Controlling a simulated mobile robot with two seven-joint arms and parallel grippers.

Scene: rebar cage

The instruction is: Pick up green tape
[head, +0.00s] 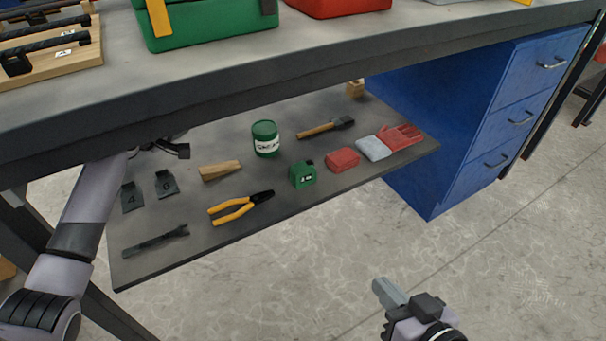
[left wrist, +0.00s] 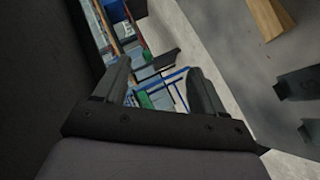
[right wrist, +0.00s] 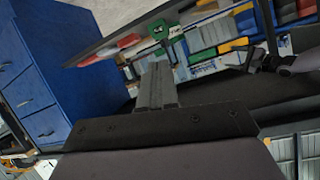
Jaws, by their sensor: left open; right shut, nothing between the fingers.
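The green tape (head: 302,174), a small boxy tape measure with a dark label, sits on the lower shelf near its front edge, between the pliers and a red block. A green object near a shelf edge in the right wrist view (right wrist: 159,30) looks like it. My right gripper (head: 382,287) is shut and empty, in front of and below the shelf over the floor, apart from the tape. My left gripper (head: 172,148) reaches over the back left of the shelf, partly hidden by the tabletop. Its fingers stand apart and empty in the left wrist view (left wrist: 160,92).
Around the tape on the lower shelf (head: 265,210) are yellow-handled pliers (head: 240,207), a green can (head: 266,138), a red block (head: 342,160), gloves (head: 400,137) and a wooden wedge (head: 220,170). The thick tabletop (head: 300,85) overhangs the shelf. Blue drawers (head: 500,120) stand right.

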